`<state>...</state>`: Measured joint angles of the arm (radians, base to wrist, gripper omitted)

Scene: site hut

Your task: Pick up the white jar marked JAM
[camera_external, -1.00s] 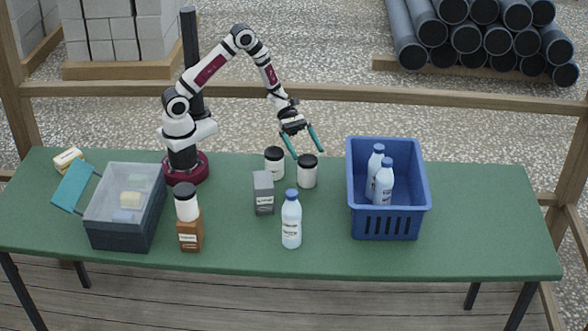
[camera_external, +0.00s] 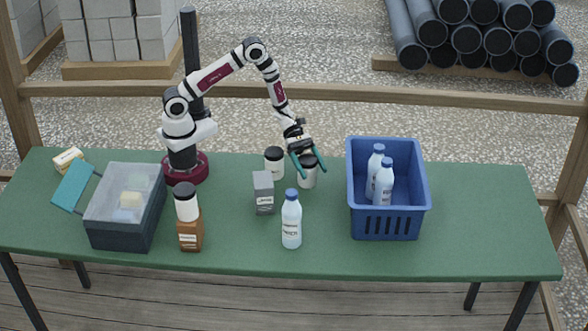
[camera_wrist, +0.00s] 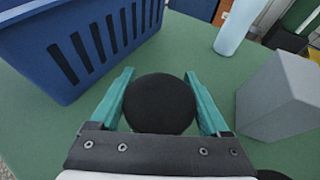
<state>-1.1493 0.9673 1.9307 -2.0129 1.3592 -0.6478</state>
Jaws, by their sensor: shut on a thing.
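A white jar with a black lid (camera_external: 308,180) stands upright on the green table, left of the blue crate. My gripper (camera_external: 310,172) points down over it, its teal fingers shut on the jar's sides. In the wrist view the round black lid (camera_wrist: 159,104) fills the space between the fingers and hides the jar's body. A second white jar with a black lid (camera_external: 274,164) stands just left of it. A third white, dark-lidded jar (camera_external: 187,209) sits on a brown box at the left. I cannot read JAM on any label.
A blue crate (camera_external: 390,224) with two bottles stands close on the right. A grey carton (camera_external: 263,193) and a white-blue bottle (camera_external: 291,222) stand in front of the held jar. The table's right end is clear.

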